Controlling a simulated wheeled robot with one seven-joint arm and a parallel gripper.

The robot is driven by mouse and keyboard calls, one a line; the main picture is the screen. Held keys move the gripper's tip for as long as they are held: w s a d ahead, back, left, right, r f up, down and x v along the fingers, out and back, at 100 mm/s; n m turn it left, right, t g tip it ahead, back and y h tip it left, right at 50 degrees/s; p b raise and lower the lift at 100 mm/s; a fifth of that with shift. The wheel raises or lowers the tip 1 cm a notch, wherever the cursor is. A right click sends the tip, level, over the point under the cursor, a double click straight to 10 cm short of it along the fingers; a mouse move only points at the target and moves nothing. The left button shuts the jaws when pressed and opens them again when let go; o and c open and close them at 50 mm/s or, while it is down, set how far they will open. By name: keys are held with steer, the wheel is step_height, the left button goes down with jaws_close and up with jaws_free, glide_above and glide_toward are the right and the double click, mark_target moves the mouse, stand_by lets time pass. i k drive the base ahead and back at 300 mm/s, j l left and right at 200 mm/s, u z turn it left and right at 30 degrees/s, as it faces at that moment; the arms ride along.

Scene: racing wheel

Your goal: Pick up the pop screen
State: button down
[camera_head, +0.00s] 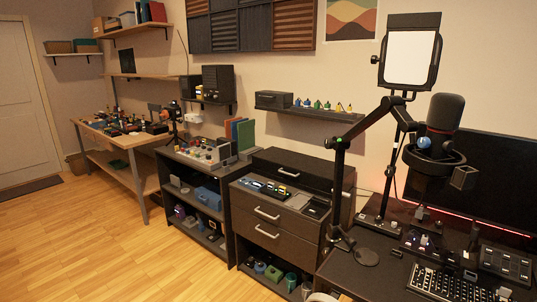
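I cannot tell for sure which thing is the pop screen. A large dark microphone (443,122) hangs over the desk at the right. A dark ring-shaped part (436,160) surrounds its lower end, with a small blue round thing in front.
The dark desk (345,270) carries a keyboard (450,285), a small control box (505,262) and a monitor (495,180). A white light panel (408,57) stands above. A drawer cabinet (275,225) adjoins the desk. Wooden floor (110,235) at the left is clear.

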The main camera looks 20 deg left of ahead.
mark_target(224, 151)
steer(key=i+l+u, duration=0.1)
steer(key=l+u, duration=0.35)
steer(key=l, duration=0.4)
steer(key=k+l+u, duration=0.1)
steer(key=l+u, duration=0.35)
steer(key=l, duration=0.4)
steer(key=i+j+u, duration=0.85)
steer(key=j+u, duration=0.15)
steer(key=i+j+u, duration=0.35)
steer(key=i, duration=0.2)
steer(key=i+u, duration=0.3)
steer(key=i, duration=0.25)
steer(key=i+z, duration=0.2)
steer(key=i, duration=0.3)
steer(key=i+z, duration=0.15)
steer(key=i, duration=0.3)
steer(key=i+j+z, duration=0.2)
steer(key=i, duration=0.3)
steer(key=i+j+z, duration=0.2)
steer(key=i, duration=0.25)
steer(key=i+l+z, duration=0.15)
steer(key=i+z, duration=0.55)
steer(key=z, duration=0.2)
steer(key=i+j+z, duration=0.1)
steer(key=i+z, duration=0.35)
steer(key=i+j+z, duration=0.25)
steer(key=z, duration=0.2)
